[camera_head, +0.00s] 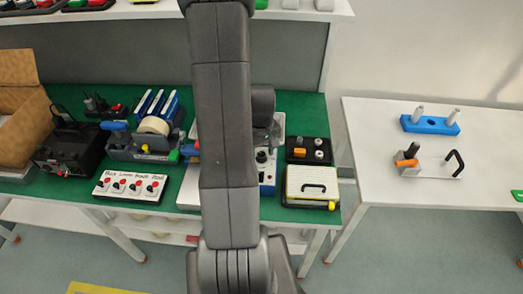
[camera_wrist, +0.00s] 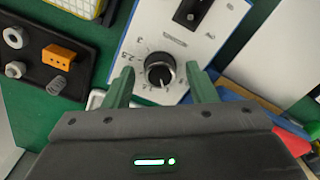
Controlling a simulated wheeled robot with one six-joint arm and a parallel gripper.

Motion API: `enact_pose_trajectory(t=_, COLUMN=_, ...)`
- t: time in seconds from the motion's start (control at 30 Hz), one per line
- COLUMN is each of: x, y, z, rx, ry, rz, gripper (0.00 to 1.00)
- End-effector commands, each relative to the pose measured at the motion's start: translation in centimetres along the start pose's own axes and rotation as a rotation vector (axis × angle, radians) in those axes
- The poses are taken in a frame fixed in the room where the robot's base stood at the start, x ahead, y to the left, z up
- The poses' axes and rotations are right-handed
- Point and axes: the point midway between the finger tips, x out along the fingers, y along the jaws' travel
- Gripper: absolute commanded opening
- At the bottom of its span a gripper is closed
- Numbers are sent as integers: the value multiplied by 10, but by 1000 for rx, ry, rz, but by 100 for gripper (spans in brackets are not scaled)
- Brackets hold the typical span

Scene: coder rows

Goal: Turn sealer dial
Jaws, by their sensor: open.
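The sealer dial (camera_wrist: 160,72) is a round black knob with a silver rim, on the sealer's white panel (camera_wrist: 168,22). Printed numbers such as 2, 2.5 and 3 run around it. My gripper (camera_wrist: 160,76) is open, with one green finger to the left and one to the right of the dial in the wrist view. I see no contact, and how deep the fingertips reach beside the knob is unclear. In the head view the dial (camera_head: 262,156) shows small at the right edge of my arm, which hides most of the sealer.
A black tray (camera_head: 300,143) with an orange block and metal parts stands right of the sealer. A yellow-edged white case (camera_head: 310,185) lies in front of it. Left are a tape dispenser (camera_head: 150,145) and a switch box (camera_head: 130,186). A white table (camera_head: 400,130) stands farther right.

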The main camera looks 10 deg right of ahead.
Motion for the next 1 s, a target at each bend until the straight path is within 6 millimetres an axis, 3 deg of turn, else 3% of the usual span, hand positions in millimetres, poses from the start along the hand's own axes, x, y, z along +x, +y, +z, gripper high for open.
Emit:
enact_pose_trajectory(t=0.27, x=-21, y=0, z=-1, rx=0, ry=3, rz=2, gripper=52)
enact_pose_trajectory(t=0.7, x=-105, y=0, z=-1, rx=0, ry=4, rz=2, gripper=52)
enact_pose_trajectory(t=1.0, x=-136, y=0, z=0, rx=0, ry=1, rz=0, gripper=52)
